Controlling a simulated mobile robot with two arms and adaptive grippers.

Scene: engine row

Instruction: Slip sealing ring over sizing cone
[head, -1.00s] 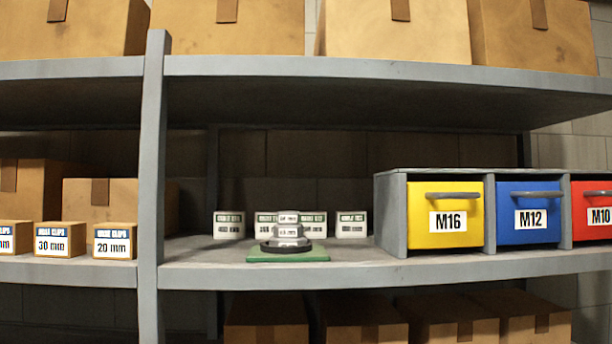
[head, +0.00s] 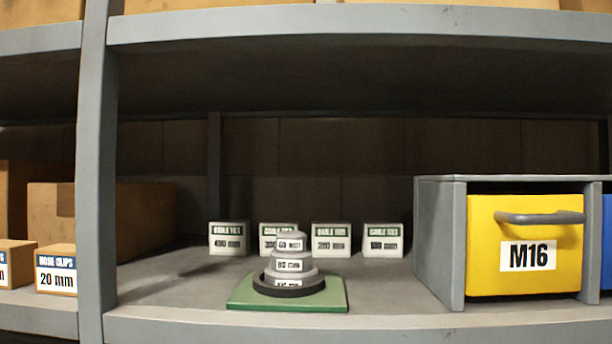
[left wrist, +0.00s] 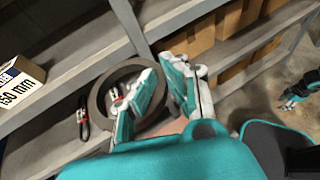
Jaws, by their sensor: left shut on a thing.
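The sizing cone (head: 291,262) stands upright in the head view, a grey stepped cone with white labels on a green base plate (head: 335,302). A dark ring (head: 262,285) lies around its lowest step, close to the plate. In the left wrist view my left gripper (left wrist: 160,67) is shut on a wide grey-brown sealing ring (left wrist: 94,98), gripped at its right side. This held ring is not in the head view, and its lower right part is hidden by my fingers. A dark and teal part at the right edge looks like my right gripper (left wrist: 300,90); its jaws are unclear.
Several cable tie boxes (head: 332,238) stand behind the cone. A yellow M16 drawer (head: 525,245) is to its right, a shelf post (head: 97,170) to its left. The upper shelf (head: 350,25) hangs above. A red-handled tool (left wrist: 83,120) shows beside the held ring.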

